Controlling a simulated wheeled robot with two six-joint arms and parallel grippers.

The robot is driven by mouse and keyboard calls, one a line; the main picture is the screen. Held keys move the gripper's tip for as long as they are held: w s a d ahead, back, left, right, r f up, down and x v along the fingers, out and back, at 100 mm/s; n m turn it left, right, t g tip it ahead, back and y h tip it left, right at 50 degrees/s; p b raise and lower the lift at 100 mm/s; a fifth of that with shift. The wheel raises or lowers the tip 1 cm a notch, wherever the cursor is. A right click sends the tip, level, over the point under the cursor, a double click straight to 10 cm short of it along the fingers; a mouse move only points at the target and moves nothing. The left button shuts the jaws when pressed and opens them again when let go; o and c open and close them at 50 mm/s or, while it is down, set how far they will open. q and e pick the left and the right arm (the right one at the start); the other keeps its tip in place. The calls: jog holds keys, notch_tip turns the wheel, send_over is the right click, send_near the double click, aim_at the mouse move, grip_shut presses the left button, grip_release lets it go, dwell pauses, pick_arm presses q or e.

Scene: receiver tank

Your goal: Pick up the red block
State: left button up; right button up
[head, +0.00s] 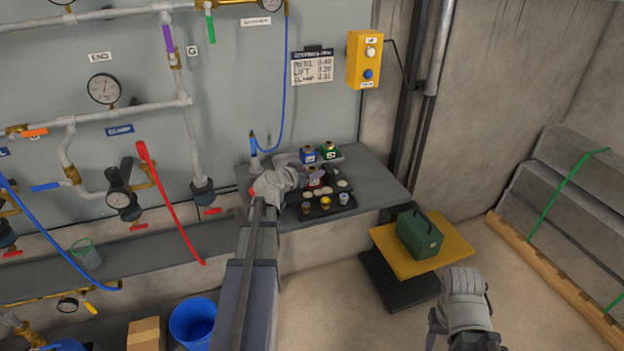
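My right gripper (464,280) is at the lower right, over the floor and away from the bench. Its finger state is unclear.
A blue block (308,156) and a green block (329,152) stand behind the red one. The dark tray (325,207) holds pale discs and small fittings. A green case (419,236) sits on a yellow platform (455,250) to the right. Pipes and hoses line the left wall.

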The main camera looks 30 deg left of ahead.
pick_arm(q)
grip_shut()
dwell(0.4)
